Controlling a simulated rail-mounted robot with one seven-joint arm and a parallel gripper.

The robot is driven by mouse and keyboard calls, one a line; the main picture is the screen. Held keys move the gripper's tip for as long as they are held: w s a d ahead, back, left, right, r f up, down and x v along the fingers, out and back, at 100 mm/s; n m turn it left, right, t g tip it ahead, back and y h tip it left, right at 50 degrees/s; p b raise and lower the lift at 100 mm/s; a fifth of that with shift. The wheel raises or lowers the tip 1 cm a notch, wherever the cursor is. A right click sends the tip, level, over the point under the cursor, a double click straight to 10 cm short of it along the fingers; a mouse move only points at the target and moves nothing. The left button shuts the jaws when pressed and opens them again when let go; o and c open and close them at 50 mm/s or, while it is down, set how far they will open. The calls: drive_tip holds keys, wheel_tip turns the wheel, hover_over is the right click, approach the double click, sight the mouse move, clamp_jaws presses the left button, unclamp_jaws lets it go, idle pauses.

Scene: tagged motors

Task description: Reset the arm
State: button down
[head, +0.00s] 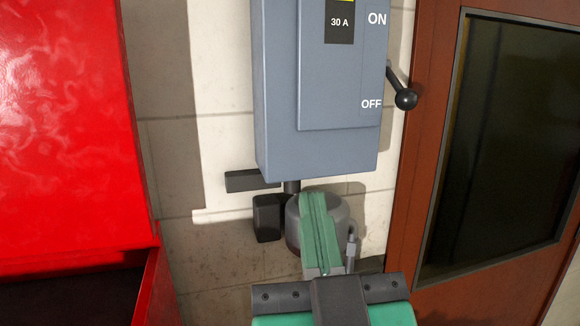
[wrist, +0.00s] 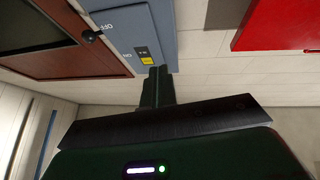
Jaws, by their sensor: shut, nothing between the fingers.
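My gripper (head: 312,198) has green fingers held together, extending from a dark crossbar at the bottom centre of the head view. The fingers point toward the wall, in front of a grey rounded object below the switch box. Nothing shows between them. In the wrist view, my gripper (wrist: 157,72) also looks shut, its tips overlapping the edge of the box. The grey-blue switch box (head: 275,90) hangs on the wall, marked 30 A, ON and OFF. Its black ball-ended lever (head: 406,99) slants down near the OFF mark. I cannot tell whether the fingertips touch anything.
A large red cabinet or chest (head: 65,130) stands at the left. A brown door (head: 420,150) with a dark pane is at the right. Dark blocks (head: 267,217) sit below the box, beside the grey rounded object (head: 343,215). Pale wall tiles lie behind.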

drive_tip(key=s+a+m+h+p, duration=0.1)
drive_tip(key=s+a+h, duration=0.15)
drive_tip(key=s, duration=0.55)
wheel_tip(320, 180, up, 25)
drive_tip(key=w+p, duration=0.1)
drive_tip(key=p, duration=2.3)
drive_tip(key=shift+a+r+t+y+p, duration=0.15)
drive_tip(key=shift+r+t+y+p, duration=0.05)
drive_tip(key=shift+t+y+p, duration=0.15)
